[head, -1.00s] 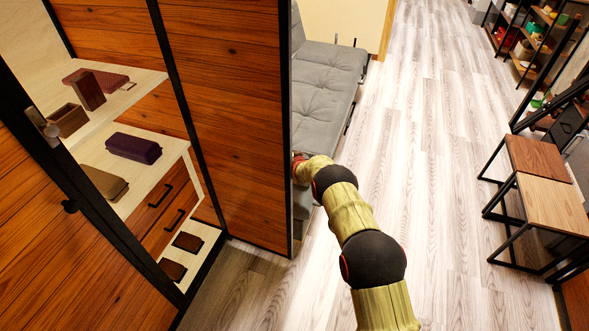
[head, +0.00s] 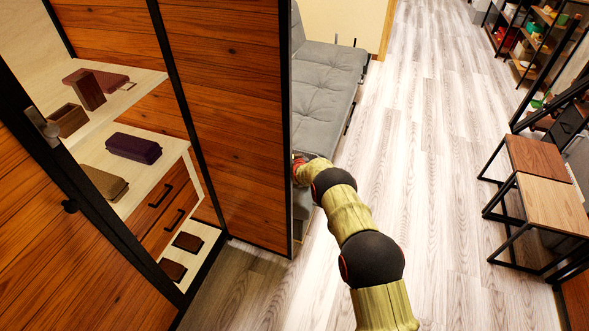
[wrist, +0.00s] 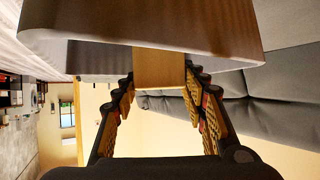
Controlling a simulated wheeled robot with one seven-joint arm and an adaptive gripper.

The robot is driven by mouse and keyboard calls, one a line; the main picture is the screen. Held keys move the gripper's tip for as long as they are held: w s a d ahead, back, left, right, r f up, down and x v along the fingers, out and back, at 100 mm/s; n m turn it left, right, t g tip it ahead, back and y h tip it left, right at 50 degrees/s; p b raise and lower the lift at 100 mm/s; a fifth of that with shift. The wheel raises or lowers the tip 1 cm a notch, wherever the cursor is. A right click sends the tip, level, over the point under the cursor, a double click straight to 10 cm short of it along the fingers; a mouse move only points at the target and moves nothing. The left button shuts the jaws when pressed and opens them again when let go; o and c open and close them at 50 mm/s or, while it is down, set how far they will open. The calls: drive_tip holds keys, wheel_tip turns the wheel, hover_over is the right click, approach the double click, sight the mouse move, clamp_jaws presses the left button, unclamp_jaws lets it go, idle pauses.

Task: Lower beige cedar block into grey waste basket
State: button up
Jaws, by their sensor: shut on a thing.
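In the wrist view, which looks upside down, my gripper (wrist: 160,84) has its two fingers on either side of the beige cedar block (wrist: 160,70) and is shut on it. A large smooth grey-brown body with rounded corners (wrist: 140,32) fills the top of that view; it looks like the grey waste basket. Its edge hides the far end of the block. I cannot tell for certain whether that end is inside the basket or just behind its edge. In the head view, my gripper, the block and the basket are hidden behind the wooden cabinet panel.
A grey sofa (head: 322,75) stands beyond the wooden panel (head: 225,120); it also shows in the wrist view (wrist: 290,90). An open cabinet shelf (head: 185,150) holds several boxes at left. Two small tables (head: 555,200) stand at right. The middle floor (head: 430,150) is clear.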

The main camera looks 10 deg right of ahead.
drive_tip(key=shift+f, duration=1.1)
idle(0.7)
drive_tip(key=o, duration=1.2)
drive_tip(key=shift+o, duration=0.2)
drive_tip(key=shift+s, duration=0.1)
drive_tip(key=v, duration=1.2)
